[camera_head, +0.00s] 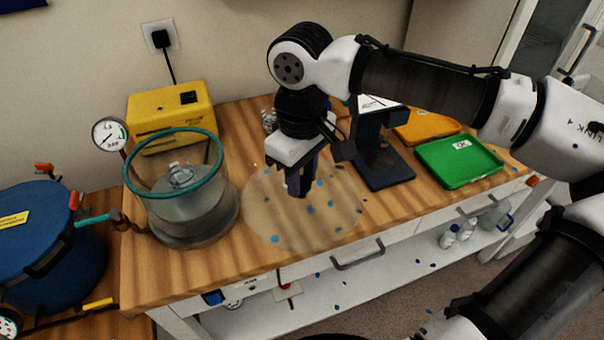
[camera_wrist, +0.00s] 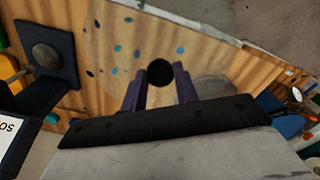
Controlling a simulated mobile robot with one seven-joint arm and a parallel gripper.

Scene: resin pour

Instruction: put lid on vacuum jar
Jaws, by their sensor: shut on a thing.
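The vacuum jar (camera_head: 190,214) is a clear round vessel at the left of the wooden bench. It has a teal ring (camera_head: 215,172) around its open rim, and a small cup (camera_head: 181,174) shows inside. The lid (camera_head: 262,213) is a wide see-through disc to the right of the jar, apart from it. My gripper (camera_head: 300,188) points down over the disc's middle. In the wrist view, its purple fingers (camera_wrist: 160,92) are shut on the lid's dark round knob (camera_wrist: 160,73), and the disc (camera_wrist: 105,45) spreads around them. The height of the disc above the bench is hard to tell.
A pressure gauge (camera_head: 110,135) and yellow pump (camera_head: 172,115) stand behind the jar. A blue pot (camera_head: 45,235) is at the far left. A dark stand (camera_head: 385,172) and green tray (camera_head: 459,163) lie to the right. Bare bench shows in front of the jar.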

